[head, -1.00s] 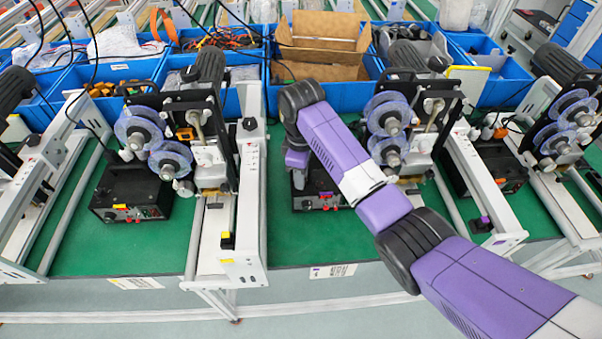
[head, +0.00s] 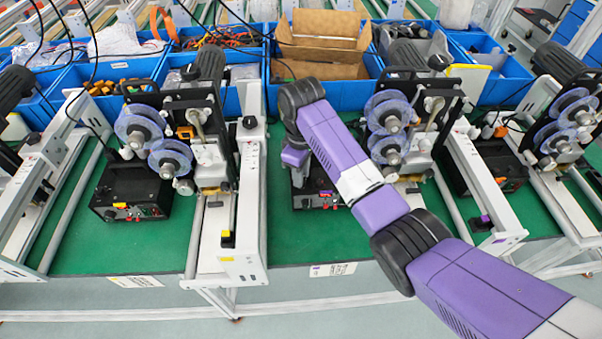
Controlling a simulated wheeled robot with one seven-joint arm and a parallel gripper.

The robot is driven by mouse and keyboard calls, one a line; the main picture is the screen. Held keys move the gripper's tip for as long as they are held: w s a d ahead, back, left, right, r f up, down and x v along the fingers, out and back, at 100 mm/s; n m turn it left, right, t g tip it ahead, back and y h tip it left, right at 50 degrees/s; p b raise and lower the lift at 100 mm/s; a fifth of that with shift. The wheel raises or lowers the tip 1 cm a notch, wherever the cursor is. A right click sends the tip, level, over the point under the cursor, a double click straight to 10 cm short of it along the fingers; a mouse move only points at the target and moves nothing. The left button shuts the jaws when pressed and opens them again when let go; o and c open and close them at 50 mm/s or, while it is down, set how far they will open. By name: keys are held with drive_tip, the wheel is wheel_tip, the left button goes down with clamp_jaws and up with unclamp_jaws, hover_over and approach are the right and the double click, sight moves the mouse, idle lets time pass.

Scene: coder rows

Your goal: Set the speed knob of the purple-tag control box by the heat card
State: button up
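The control box with a purple tag (head: 316,196) is black and stands on the green bench in the middle, partly hidden behind my arm. Small knobs and a red part show on its front, too small to read a setting. A white card with a purple mark (head: 333,269) is on the bench's front edge below it; its print cannot be read, and I cannot tell whether it is the heat card. My gripper (head: 296,158) is at the end of my purple arm, just above the box's back left part. Its fingers cannot be made out, nor any contact.
A similar black box with a yellow tag (head: 130,198) stands at left, with a yellow-marked card (head: 135,281) below. Coder machines with clear reels (head: 388,112) flank my arm. Blue bins (head: 345,96) line the back. Green bench is bare in front of the boxes.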

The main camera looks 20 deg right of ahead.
drive_tip(key=shift+o, duration=0.2)
wheel_tip(320, 180, up, 8)
drive_tip(key=shift+f, duration=0.1)
idle(0.4)
idle(0.5)
